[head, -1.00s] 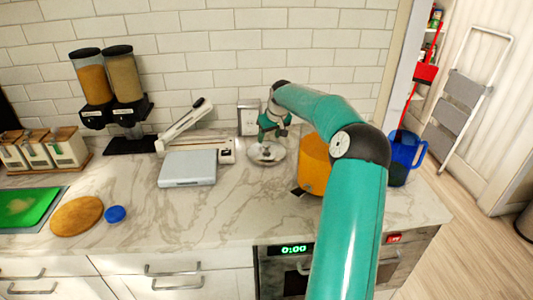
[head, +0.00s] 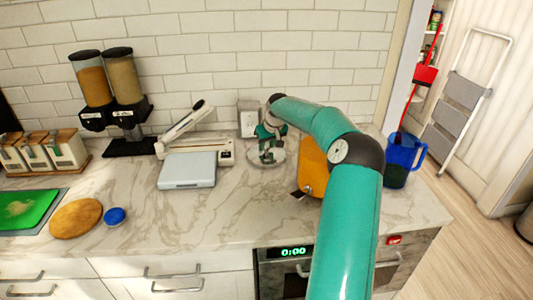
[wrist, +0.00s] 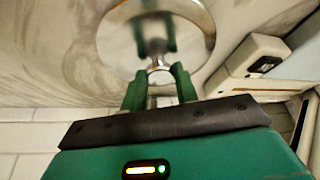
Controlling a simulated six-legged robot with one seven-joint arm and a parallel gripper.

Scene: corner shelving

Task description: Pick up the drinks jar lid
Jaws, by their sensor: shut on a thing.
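The drinks jar lid (head: 253,158) is a shiny round metal disc with a small knob, low over the counter near the wall; whether it touches the counter is unclear. In the wrist view the lid (wrist: 196,38) faces the camera, with the green fingers mirrored in it. My gripper (head: 267,155) is above the lid in the head view. In the wrist view my gripper (wrist: 159,72) is shut on the lid's knob, one finger on each side. The fingers partly hide the lid in the head view.
An orange container (head: 312,168) stands just right of the lid, partly behind my arm. A blue jug (head: 402,160) is further right. A grey flat scale (head: 187,170) and a white slicer-like device (head: 205,150) are left. A metal box (head: 248,118) stands behind.

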